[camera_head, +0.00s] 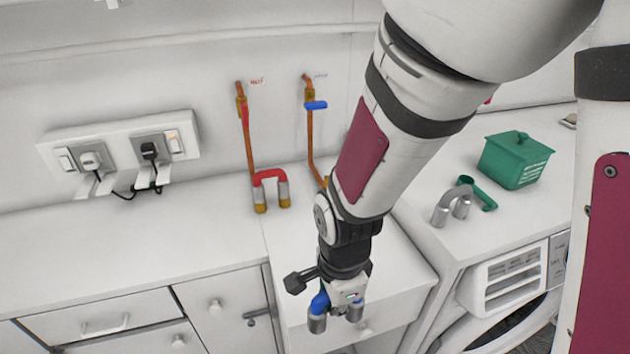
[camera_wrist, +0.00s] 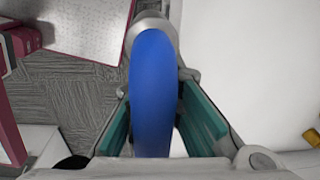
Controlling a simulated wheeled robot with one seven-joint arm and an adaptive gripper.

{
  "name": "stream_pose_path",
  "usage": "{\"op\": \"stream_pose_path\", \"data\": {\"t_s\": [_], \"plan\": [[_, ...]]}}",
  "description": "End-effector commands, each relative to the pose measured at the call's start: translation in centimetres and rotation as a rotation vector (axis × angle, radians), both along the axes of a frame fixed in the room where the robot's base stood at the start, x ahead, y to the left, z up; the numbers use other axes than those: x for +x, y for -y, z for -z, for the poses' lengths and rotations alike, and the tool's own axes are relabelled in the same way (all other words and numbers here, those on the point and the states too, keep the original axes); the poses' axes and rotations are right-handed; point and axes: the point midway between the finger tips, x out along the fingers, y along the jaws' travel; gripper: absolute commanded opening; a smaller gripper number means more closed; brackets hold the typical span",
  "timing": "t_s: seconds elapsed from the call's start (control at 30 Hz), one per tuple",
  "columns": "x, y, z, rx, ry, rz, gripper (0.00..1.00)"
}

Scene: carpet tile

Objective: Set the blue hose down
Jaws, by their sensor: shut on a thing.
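The blue hose (camera_head: 319,303) is a short bent piece with grey metal ends, hanging ends down. My gripper (camera_head: 342,296) is shut on it, near the front edge of the white counter in the head view. In the wrist view the blue hose (camera_wrist: 153,85) runs between the two green finger pads of my gripper (camera_wrist: 155,125). The hose's upper grey end shows there with carpet and a white surface beyond. My gripper hides part of the hose in the head view.
A red hose (camera_head: 270,175) stands on the counter (camera_head: 225,215) below copper pipes. A grey hose (camera_head: 453,203), a green scoop (camera_head: 480,194) and a green lidded box (camera_head: 515,160) sit on the right-hand top above the washing machine (camera_head: 515,290). The left counter is clear.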

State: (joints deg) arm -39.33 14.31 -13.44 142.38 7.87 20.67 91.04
Motion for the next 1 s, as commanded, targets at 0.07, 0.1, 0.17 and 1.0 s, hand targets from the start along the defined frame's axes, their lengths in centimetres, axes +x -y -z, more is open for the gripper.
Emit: {"op": "stream_pose_path", "data": {"t_s": [0.07,0.1,0.17,1.0], "plan": [[2.0,-0.5,0.3,0.001,0.003,0.002,0.00],[2.9,-0.8,0.4,0.000,0.002,0.003,0.00],[4.4,-1.2,0.6,0.001,0.002,0.003,0.00],[13.9,-4.1,4.1,-0.001,-0.004,0.001,0.00]]}}
